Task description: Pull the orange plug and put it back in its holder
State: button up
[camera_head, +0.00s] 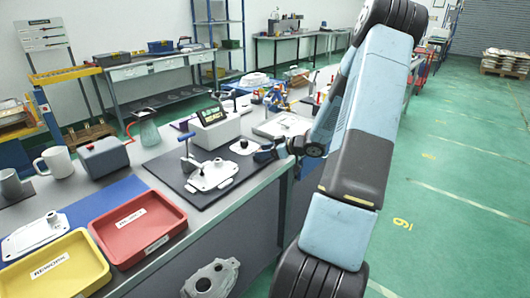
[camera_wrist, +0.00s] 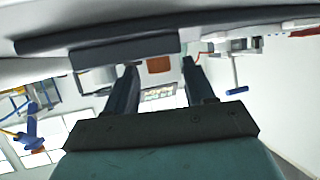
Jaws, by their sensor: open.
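I cannot make out the orange plug for sure in either view. A small orange-brown patch (camera_wrist: 158,64) shows between my fingers in the wrist view; I cannot tell what it is. A white casting (camera_head: 212,175) lies on a black mat (camera_head: 170,165) beside a clamp with a blue handle (camera_head: 187,136). A small white plate with a dark spot (camera_head: 243,147) sits at the mat's right side; I cannot tell whether it is the holder. My gripper (camera_head: 264,153) is open just right of this plate, low over the bench edge. Its two fingers (camera_wrist: 158,88) show apart in the wrist view.
A grey-white device with a screen (camera_head: 212,124) stands behind the mat. A red tray (camera_head: 168,212) and a yellow tray (camera_head: 97,265) lie at the bench's front left. A grey box (camera_head: 103,157) and a mug (camera_head: 57,161) stand at left. Open green floor lies right.

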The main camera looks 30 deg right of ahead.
jog(key=v, duration=1.3)
jog(key=shift+s+d, duration=0.2)
jog(key=shift+d, duration=0.05)
jog(key=shift+r, duration=0.1)
jog(key=w+a+r+m+h, duration=0.1)
jog(key=w+a+r+h, duration=0.15)
jog(key=r+h, duration=0.35)
jog(key=w+a+r+m+h, duration=0.2)
jog(key=w+r+h, duration=0.15)
jog(key=r, duration=0.45)
jog(key=s+a+r+m+h, duration=0.1)
jog(key=s+a+r+h, duration=0.15)
jog(key=a+r, duration=0.2)
jog(key=s+a+r+m+g+y, duration=0.1)
jog(key=s+a+g+y, duration=0.1)
jog(key=s+a, duration=0.8)
jog(key=s+a+r+m+g+y, duration=0.2)
jog(key=s+a, duration=0.8)
jog(key=s, duration=0.5)
jog(key=shift+s+a+g, duration=0.25)
jog(key=shift+a+g, duration=0.05)
jog(key=shift+g, duration=0.4)
